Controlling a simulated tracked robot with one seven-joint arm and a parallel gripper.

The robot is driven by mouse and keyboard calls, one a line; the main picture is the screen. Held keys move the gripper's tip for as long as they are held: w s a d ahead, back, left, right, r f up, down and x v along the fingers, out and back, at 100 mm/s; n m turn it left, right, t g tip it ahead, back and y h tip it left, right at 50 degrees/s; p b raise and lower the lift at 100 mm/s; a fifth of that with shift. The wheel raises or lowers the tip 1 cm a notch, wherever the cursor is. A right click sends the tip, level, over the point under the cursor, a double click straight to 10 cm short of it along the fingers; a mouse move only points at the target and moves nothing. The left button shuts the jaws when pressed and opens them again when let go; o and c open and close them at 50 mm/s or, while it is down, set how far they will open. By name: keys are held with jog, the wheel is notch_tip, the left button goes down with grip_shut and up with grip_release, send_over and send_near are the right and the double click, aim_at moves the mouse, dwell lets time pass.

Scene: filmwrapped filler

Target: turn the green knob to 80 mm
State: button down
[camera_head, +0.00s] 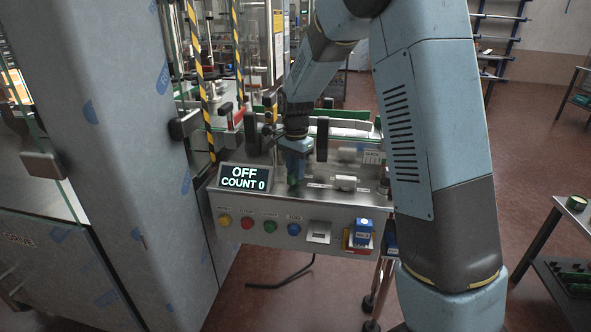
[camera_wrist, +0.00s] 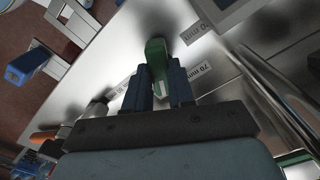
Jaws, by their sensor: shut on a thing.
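The green knob (camera_wrist: 156,56) shows in the wrist view between the two dark fingers of my gripper (camera_wrist: 160,88). The fingers are shut on it, one on each side. The knob has a pale mark on its near end. Printed labels lie around it on the metal plate; one reads 70 mm (camera_wrist: 200,71), and another at the upper right (camera_wrist: 194,33) ends in "0 mm", its first part unclear. In the head view my gripper (camera_head: 296,178) points down onto the machine's top, with a bit of green at its tips.
A display (camera_head: 244,178) reads OFF, COUNT 0. Yellow, red, green and blue buttons line the front panel (camera_head: 210,200). A blue padlock-like part (camera_head: 363,232) hangs at the panel's right. A striped post (camera_head: 238,60) and a tall wrapped cabinet (camera_head: 90,130) stand to the left.

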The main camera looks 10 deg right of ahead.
jog(key=shift+n, duration=0.3)
jog(key=n, duration=0.5)
jog(key=shift+n, duration=0.3)
jog(key=n, duration=1.1)
jog(key=shift+n, duration=0.3)
jog(key=n, duration=0.5)
jog(key=shift+n, duration=0.3)
jog(key=c, duration=1)
grip_release()
jog(key=shift+o, duration=0.2)
